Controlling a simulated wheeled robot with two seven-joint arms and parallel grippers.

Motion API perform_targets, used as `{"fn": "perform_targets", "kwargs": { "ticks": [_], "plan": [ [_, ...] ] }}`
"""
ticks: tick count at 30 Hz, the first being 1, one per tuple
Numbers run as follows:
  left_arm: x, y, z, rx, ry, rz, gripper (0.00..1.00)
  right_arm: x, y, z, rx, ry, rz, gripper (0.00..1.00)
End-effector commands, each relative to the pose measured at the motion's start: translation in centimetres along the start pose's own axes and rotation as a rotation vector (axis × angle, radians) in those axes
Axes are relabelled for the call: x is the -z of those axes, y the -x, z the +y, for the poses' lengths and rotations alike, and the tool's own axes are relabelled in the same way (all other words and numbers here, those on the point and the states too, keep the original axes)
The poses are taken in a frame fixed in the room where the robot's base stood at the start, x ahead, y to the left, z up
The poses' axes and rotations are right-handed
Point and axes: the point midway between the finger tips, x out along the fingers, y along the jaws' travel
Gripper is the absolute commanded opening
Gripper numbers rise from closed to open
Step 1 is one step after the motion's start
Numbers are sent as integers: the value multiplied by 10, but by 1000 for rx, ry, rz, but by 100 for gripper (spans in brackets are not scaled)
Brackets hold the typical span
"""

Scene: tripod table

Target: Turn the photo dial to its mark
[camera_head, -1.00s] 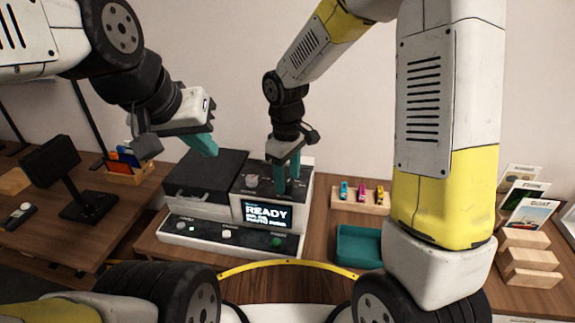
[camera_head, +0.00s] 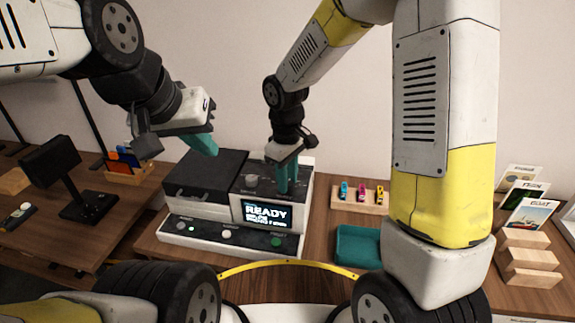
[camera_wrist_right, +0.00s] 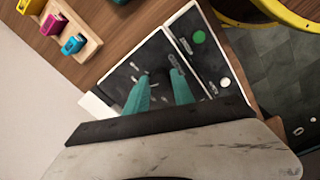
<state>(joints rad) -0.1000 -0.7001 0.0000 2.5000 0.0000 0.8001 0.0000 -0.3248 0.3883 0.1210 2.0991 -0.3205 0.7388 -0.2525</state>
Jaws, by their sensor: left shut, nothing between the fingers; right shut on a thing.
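My right gripper (camera_head: 287,188) points down at that panel and is shut on what appears to be the photo dial, mostly hidden by the fingers. Its teal fingers also show in the right wrist view (camera_wrist_right: 160,76), over the panel; the dial's mark cannot be made out. My left gripper (camera_head: 214,150) is shut and empty, above the machine's dark lid (camera_head: 207,172).
A wooden rack (camera_head: 361,207) with small coloured items and a teal tray (camera_head: 358,246) stand right of the machine. Wooden card stands (camera_head: 527,262) are at far right. A black display stand (camera_head: 88,208) stands on the left table. A green button (camera_head: 276,241) is on the machine's front.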

Motion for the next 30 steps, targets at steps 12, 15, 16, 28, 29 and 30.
{"fn": "perform_targets", "kwargs": {
  "ticks": [12, 15, 16, 28, 29, 30],
  "plan": [
    [0, 0, 0, 0, 0, 0, 0, 1, 0, 0, -1, -284, -7, 0],
    [0, 0, 0, 0, 0, 0, 0, 1, 1, 0, -1, -363, -9, 0],
    [0, 0, 0, 0, 0, 0, 0, 1, 1, 0, -1, -386, -9, 0],
    [0, 0, 0, 0, 0, 0, 0, 1, 1, 0, -1, -609, -15, 0],
    [0, 0, 0, 0, 0, 0, 0, 1, 1, 0, -1, -617, -15, 0],
    [0, 0, 0, 0, 0, 0, 0, 1, 1, 0, -1, -628, -15, 0]
  ]
}}
